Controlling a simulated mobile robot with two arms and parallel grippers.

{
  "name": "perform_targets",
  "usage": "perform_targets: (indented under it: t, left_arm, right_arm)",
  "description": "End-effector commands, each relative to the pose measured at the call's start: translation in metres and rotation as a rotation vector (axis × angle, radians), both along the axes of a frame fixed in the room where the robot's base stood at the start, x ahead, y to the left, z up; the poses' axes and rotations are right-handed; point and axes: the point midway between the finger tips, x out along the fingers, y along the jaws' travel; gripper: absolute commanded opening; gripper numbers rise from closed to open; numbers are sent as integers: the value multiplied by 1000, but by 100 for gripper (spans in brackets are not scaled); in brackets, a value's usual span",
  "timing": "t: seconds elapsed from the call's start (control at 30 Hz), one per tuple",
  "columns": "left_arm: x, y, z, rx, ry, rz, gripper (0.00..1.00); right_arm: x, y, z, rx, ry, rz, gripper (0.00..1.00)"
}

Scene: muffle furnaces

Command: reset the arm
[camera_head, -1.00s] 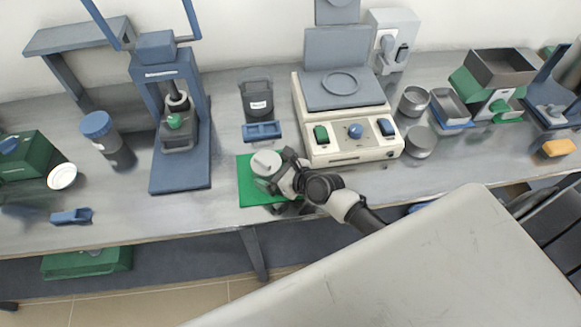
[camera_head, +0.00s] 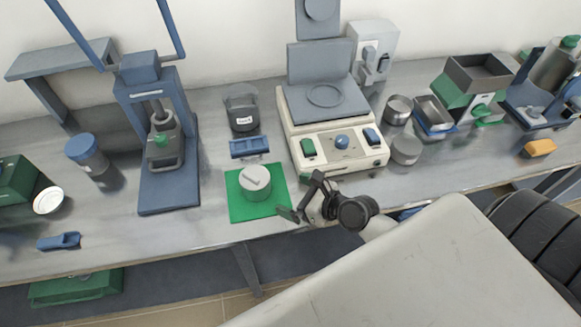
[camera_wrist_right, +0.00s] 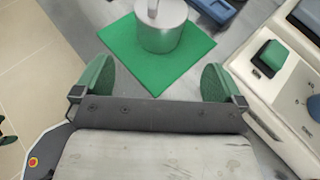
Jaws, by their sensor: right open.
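My right gripper (camera_head: 305,203) is at the front edge of the bench, to the right of the green mat (camera_head: 238,208). In the right wrist view its two green finger pads (camera_wrist_right: 158,82) stand wide apart with nothing between them. A grey lidded metal container (camera_head: 256,186) stands upright on the mat. In the right wrist view the container (camera_wrist_right: 162,30) is ahead of the fingers, clear of them. My left gripper does not show.
A cream hotplate-like device (camera_head: 340,150) stands right of the mat. A blue press (camera_head: 165,150) stands to the left. A dark beaker (camera_head: 241,108) and a blue block (camera_head: 250,147) are behind the mat. The bench front between press and mat is clear.

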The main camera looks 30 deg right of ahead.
Motion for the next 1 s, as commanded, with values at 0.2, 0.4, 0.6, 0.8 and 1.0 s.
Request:
perform_targets:
  t: [0.2,0.4,0.6,0.8,1.0]
  left_arm:
    - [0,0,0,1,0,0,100]
    - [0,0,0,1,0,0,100]
    - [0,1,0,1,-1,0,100]
    - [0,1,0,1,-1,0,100]
    - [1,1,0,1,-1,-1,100]
  right_arm:
    - [0,0,0,-2,0,1,100]
    - [-13,15,0,-198,-53,136,100]
    - [-47,39,-2,-714,-205,513,100]
    - [-82,47,0,-1216,-364,947,100]
    - [-115,39,7,-1604,-488,1402,100]
